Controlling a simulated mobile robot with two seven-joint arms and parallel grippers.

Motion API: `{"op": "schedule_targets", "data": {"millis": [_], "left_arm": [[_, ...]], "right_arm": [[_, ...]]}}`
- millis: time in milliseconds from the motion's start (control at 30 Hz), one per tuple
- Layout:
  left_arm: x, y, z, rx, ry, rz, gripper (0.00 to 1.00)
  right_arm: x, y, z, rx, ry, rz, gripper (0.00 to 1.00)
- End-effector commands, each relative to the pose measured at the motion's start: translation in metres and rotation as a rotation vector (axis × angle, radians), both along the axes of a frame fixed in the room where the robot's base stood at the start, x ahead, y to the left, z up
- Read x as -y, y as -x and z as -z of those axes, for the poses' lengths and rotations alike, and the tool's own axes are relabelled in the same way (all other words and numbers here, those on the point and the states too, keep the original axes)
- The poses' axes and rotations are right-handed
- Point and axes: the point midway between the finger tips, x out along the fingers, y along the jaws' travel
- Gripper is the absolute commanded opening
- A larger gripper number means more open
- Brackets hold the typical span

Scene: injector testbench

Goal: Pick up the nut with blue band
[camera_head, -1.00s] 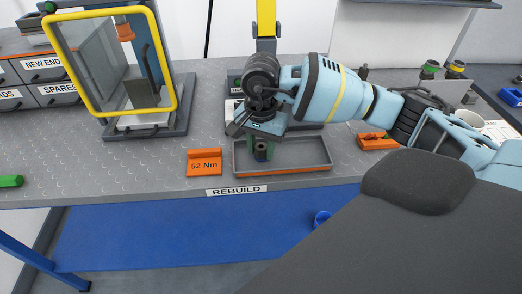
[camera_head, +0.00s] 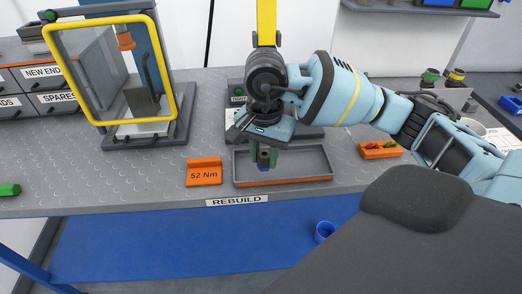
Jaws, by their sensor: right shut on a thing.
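My right gripper (camera_head: 264,158) points down over the left part of the grey rebuild tray (camera_head: 312,162). Its fingers are shut on a small dark piece, the nut (camera_head: 264,165), of which only a bit shows between the fingertips. A bluish tint shows on it, but it is too small to make out a band clearly. I cannot tell whether the nut touches the tray floor or hangs just above it. My left gripper is not in view.
An orange 52 Nm sign (camera_head: 204,173) stands just left of the tray. A yellow-framed guard (camera_head: 178,95) stands at the left. An orange holder (camera_head: 380,149) lies to the right. A blue cup (camera_head: 324,231) is below the bench edge. The bench's left middle is clear.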

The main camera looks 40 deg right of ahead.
Motion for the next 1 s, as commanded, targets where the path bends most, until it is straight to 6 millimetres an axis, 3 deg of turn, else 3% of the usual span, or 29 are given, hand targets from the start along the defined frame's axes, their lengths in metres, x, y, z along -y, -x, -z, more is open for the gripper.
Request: {"op": "schedule_targets", "data": {"millis": [200,500,700,1000], "left_arm": [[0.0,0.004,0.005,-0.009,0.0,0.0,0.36],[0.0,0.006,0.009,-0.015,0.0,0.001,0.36],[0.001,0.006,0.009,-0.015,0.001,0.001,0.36],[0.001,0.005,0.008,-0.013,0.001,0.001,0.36]], "right_arm": [[-0.025,0.049,-0.004,0.001,0.0,-0.006,0.06],[-0.05,0.098,-0.01,0.002,-0.001,-0.004,0.06],[-0.057,0.112,-0.012,0.001,0.0,0.0,0.06],[-0.058,0.114,-0.014,0.001,0.0,-0.009,0.06]]}}
